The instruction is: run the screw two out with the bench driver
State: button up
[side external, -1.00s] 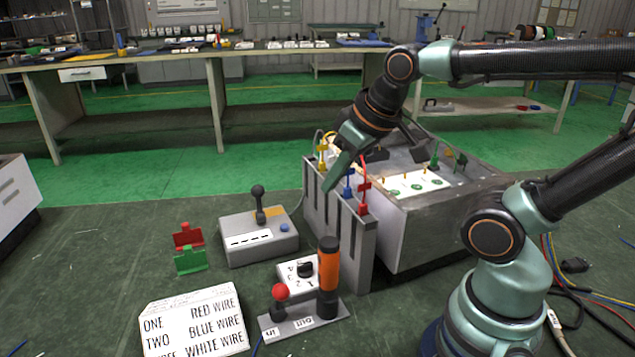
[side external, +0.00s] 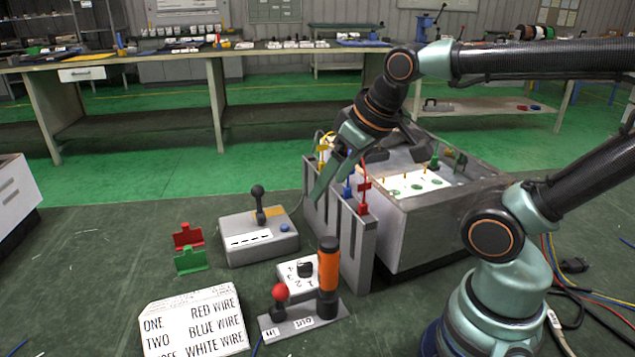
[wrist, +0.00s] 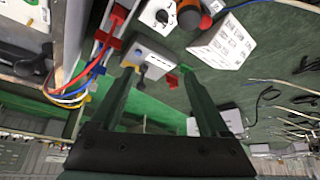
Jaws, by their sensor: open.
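The bench driver (side external: 328,280) is an upright orange and black handle on a grey base plate. On the same plate is a red-ball lever (side external: 280,293), with labels reading IN and OUT. Behind them lies a white dial block (side external: 298,275) with a black knob and numbers. Small brass posts, perhaps the screws, stand on a white plate (side external: 415,184) on the grey housing; I cannot read any numbering.
The slotted grey rack (side external: 358,250) holds yellow, blue and red wire plugs. A grey box (side external: 250,248) with a black-knob lever stands to the left. Red and green clips (side external: 189,262) and a wire list card (side external: 195,320) lie farther left. The floor there has free room.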

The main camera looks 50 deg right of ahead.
aim_at(328, 259)
jog(key=a+n+g, duration=0.1)
jog(key=n, duration=0.3)
jog(key=s+a+f+n+g, duration=0.1)
jog(key=n+g, duration=0.1)
jog(key=n, duration=0.2)
jog(key=n+g, duration=0.1)
jog(key=n, duration=0.3)
jog(key=shift+s+a+f+n, duration=0.25)
jog(key=shift+a+n, duration=0.15)
jog(key=n, duration=0.1)
jog(key=n+g, duration=0.1)
jog(key=n, duration=0.1)
jog(key=shift+s+a+f+g, duration=0.15)
jog(key=shift+s+a+g, duration=0.1)
jog(key=shift+a+g, duration=0.05)
jog(key=shift+n, duration=0.3)
notch_tip(328, 259, down, 6)
jog(key=shift+r, duration=0.1)
jog(key=shift+w+a+f, duration=0.1)
jog(key=shift+f, duration=3.05)
grip_shut()
